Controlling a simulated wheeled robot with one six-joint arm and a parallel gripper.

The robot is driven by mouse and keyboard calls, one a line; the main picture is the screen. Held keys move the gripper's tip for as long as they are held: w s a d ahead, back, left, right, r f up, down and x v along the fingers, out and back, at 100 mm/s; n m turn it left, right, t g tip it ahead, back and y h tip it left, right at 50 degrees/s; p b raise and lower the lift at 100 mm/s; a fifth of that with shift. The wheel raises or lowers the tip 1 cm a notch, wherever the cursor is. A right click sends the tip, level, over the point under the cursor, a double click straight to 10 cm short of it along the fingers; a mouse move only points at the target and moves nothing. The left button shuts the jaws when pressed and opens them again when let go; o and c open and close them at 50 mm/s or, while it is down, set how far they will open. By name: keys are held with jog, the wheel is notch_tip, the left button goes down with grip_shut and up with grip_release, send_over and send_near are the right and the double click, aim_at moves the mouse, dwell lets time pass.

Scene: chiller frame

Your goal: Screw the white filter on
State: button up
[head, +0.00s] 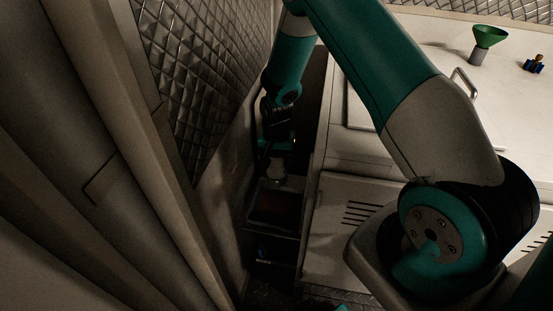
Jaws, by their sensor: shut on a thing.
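My gripper (276,143) is low in the dark, narrow gap between the quilted wall and the pale cabinet. It points downward and is shut. A small pale cylinder, which looks like the white filter (278,168), shows right below the fingers and appears to be held by them. The gap is in deep shadow, so the fingertips and the thread or mount of the filter cannot be made out.
The quilted metal wall (205,75) is close on the left of my arm. The pale cabinet (345,215) with slotted vents is close on the right.

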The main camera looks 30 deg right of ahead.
jog(key=o, duration=1.1)
jog(key=shift+m, duration=0.4)
notch_tip(320, 180, up, 17)
jog(key=shift+r+b, duration=0.2)
jog(key=shift+b, duration=0.85)
